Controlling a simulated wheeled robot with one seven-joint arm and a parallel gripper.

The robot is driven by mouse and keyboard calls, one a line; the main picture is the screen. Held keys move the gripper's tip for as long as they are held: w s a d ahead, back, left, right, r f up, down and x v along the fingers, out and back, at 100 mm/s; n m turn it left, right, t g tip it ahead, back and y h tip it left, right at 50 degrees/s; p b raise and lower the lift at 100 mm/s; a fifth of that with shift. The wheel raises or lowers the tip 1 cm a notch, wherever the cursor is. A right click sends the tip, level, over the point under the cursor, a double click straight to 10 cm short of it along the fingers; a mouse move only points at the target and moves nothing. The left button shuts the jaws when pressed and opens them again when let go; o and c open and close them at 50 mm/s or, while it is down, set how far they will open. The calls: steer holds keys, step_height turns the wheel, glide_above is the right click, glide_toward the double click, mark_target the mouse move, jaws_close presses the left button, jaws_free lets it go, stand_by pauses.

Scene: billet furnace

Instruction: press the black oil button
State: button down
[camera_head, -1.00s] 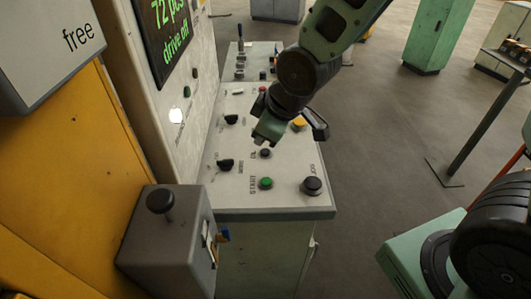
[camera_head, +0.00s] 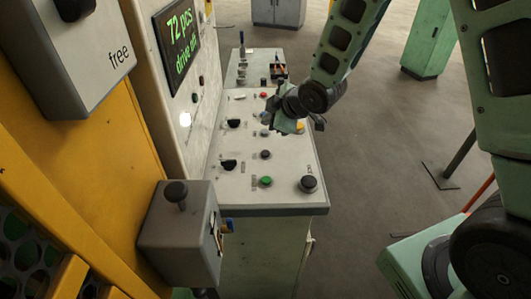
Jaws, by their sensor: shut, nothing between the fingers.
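The black oil button (camera_head: 265,155) is a small dark round button on the light sloped control desk (camera_head: 240,185). It sits behind the green button (camera_head: 265,181), with a small label at its left. It is fully in sight. My gripper (camera_head: 273,127) is shut and empty. It hangs over the desk behind the oil button, close to a blue button (camera_head: 265,133), and is apart from the oil button. Whether the fingers touch the desk there cannot be told.
A large black knob (camera_head: 308,184) stands at the front right corner of the desk. Dark selector switches (camera_head: 229,164) line its left side. A grey box with a black knob (camera_head: 176,192) stands front left. Open floor lies to the right.

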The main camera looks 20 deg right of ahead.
mark_target(269, 154)
steer(key=shift+f+b, duration=3.3)
steer(key=shift+f, duration=1.05)
steer(key=shift+f+b, duration=0.4)
steer(key=shift+b, duration=0.1)
steer(key=shift+f+b, duration=0.4)
steer(key=shift+r, duration=0.1)
steer(key=shift+r+p, duration=0.55)
steer(key=shift+r, duration=0.2)
steer(key=shift+r+p, duration=1.9)
steer(key=shift+r, duration=0.65)
